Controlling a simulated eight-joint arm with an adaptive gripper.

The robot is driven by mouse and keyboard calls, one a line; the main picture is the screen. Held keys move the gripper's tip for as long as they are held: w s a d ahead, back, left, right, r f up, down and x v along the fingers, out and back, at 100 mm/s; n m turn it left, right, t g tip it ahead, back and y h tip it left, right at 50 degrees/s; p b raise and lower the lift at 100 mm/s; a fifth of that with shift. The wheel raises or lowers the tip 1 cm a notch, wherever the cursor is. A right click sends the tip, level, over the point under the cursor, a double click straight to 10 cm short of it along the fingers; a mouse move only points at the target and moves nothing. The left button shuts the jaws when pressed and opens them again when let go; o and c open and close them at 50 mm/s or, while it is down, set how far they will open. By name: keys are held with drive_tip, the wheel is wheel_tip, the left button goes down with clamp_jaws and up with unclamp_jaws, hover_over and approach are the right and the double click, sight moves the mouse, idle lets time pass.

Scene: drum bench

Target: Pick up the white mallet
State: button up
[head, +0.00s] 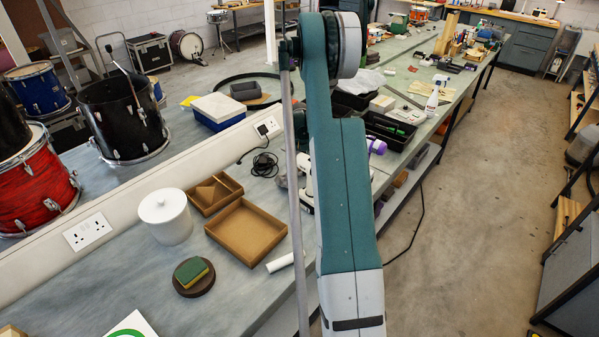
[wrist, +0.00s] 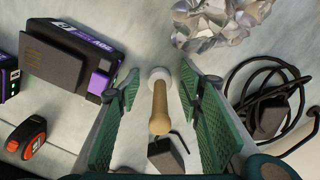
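The white mallet shows in the wrist view, with a pale round head (wrist: 160,75) and a light wooden handle (wrist: 160,112) pointing toward the camera. My gripper (wrist: 159,84) is open, with one green ribbed finger on each side of the mallet. There is a visible gap between each finger and the mallet. How far the fingers are above the bench is hard to tell. In the head view my arm hides the mallet, and I cannot make out the gripper fingers there.
Crumpled clear plastic (wrist: 215,22) lies beyond, and a black cable (wrist: 246,92) right. The head view shows an empty brown tray (head: 246,231) and a white canister (head: 165,217).

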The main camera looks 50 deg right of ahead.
drive_tip(key=shift+c, duration=0.5)
drive_tip(key=c, duration=0.9)
drive_tip(key=shift+o, duration=0.2)
drive_tip(key=shift+r, duration=0.1)
drive_tip(key=shift+r, duration=4.95)
